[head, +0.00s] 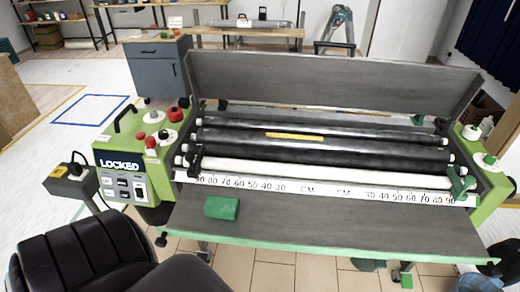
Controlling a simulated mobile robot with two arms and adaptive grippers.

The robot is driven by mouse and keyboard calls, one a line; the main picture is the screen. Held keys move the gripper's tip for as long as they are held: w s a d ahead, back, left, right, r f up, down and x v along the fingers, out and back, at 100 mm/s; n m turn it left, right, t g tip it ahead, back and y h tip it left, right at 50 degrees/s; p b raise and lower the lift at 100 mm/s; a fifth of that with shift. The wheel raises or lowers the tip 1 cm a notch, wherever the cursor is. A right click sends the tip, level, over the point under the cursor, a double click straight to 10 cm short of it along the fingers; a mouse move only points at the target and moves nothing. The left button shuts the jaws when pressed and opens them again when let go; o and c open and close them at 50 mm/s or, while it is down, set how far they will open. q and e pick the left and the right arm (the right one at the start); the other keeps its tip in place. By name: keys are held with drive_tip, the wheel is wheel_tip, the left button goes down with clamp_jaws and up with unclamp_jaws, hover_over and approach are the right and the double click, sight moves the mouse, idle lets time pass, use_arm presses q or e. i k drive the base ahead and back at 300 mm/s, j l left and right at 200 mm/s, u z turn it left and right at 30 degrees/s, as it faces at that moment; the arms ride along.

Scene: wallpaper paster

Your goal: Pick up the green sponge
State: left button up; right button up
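The green sponge (221,207) is a block lying on the left part of the grey front shelf (330,222) of the wallpaper paster, below the white ruler strip. Nothing touches it from above, and its top and front show clearly. Neither my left gripper nor my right gripper is in view.
The paster's green control box (125,172), reading LOCKED, stands left of the shelf, with a yellow-topped switch box (70,182) beside it. Rollers (320,150) and a raised grey panel (330,82) are behind. The shelf right of the sponge is clear. Large dark shapes fill the lower left.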

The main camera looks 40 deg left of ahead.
sight(222, 208)
drive_tip(key=i+l+u, duration=0.15)
drive_tip(key=u, duration=0.25)
drive_tip(key=i+l+u, duration=0.1)
drive_tip(key=l+u, duration=0.3)
drive_tip(key=i+l+u, duration=0.1)
drive_tip(key=l+u, duration=0.2)
drive_tip(key=u, duration=0.15)
